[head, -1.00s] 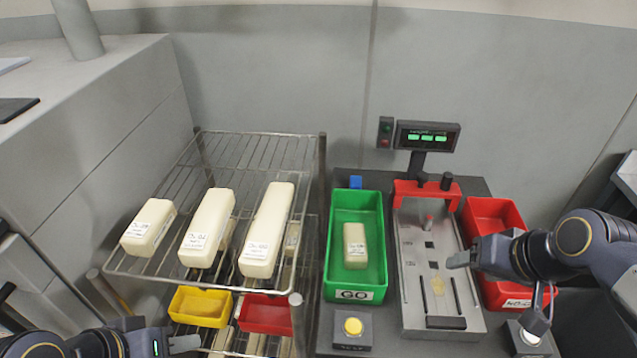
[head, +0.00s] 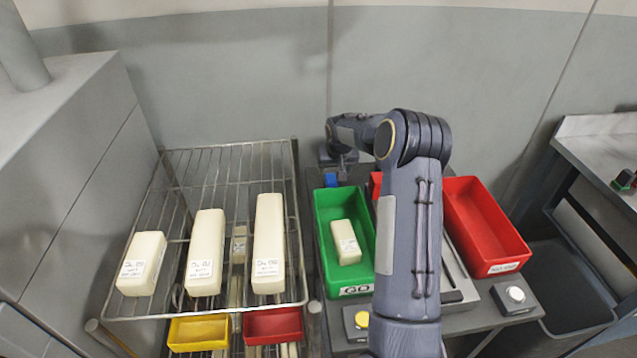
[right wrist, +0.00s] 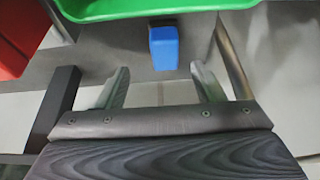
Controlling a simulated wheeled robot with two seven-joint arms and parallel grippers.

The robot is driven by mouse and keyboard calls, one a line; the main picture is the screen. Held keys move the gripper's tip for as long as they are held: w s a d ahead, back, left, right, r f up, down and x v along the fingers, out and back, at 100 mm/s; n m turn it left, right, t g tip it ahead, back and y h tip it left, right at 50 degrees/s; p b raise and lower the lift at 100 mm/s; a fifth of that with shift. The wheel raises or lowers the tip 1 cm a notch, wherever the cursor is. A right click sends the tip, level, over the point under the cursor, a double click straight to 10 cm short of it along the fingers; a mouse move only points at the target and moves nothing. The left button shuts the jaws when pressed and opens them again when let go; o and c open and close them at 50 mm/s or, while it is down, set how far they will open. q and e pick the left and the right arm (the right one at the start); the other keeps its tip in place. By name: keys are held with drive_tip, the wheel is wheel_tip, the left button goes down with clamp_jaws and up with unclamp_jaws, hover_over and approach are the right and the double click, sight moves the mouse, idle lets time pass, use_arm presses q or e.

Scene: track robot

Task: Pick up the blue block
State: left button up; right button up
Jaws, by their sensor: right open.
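The small blue block (head: 331,180) sits on the dark table top behind the far end of the green bin (head: 326,246). In the right wrist view the blue block (right wrist: 164,47) shows whole, just beyond my fingertips and about centred between them. My right gripper (head: 340,160) reaches over to the back of the table, close behind the block. In the wrist view the right gripper (right wrist: 159,75) is open and empty, its two fingers apart. My left gripper is out of view.
The green bin holds a cream block (head: 346,242). A red bin (head: 486,228) stands right of my arm, which hides much of the metal tray and the display. A wire rack (head: 225,170) with cream blocks stands left. The grey wall is close behind my gripper.

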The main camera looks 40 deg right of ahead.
sight(331, 177)
drive_tip(key=x, duration=0.2)
drive_tip(key=p+x, duration=0.2)
drive_tip(key=x, duration=0.1)
drive_tip(key=shift+w+a+f, duration=0.2)
drive_tip(key=shift+w+f, duration=0.1)
drive_tip(key=shift+w+d+f, duration=0.1)
drive_tip(key=shift+w+f, duration=0.05)
drive_tip(key=shift+f, duration=0.3)
drive_tip(key=c, duration=1.1)
drive_tip(key=shift+r, duration=0.1)
drive_tip(key=shift+r, duration=0.5)
drive_tip(key=s+a+r+b, duration=0.1)
drive_tip(key=s+a+r, duration=0.1)
drive_tip(key=s+r, duration=0.2)
drive_tip(key=s+a+r+b, duration=0.2)
drive_tip(key=s+r, duration=0.2)
drive_tip(key=s+a+r+b, duration=0.2)
drive_tip(key=s+r, duration=0.2)
drive_tip(key=shift+s+a, duration=0.15)
drive_tip(key=shift+a, duration=0.25)
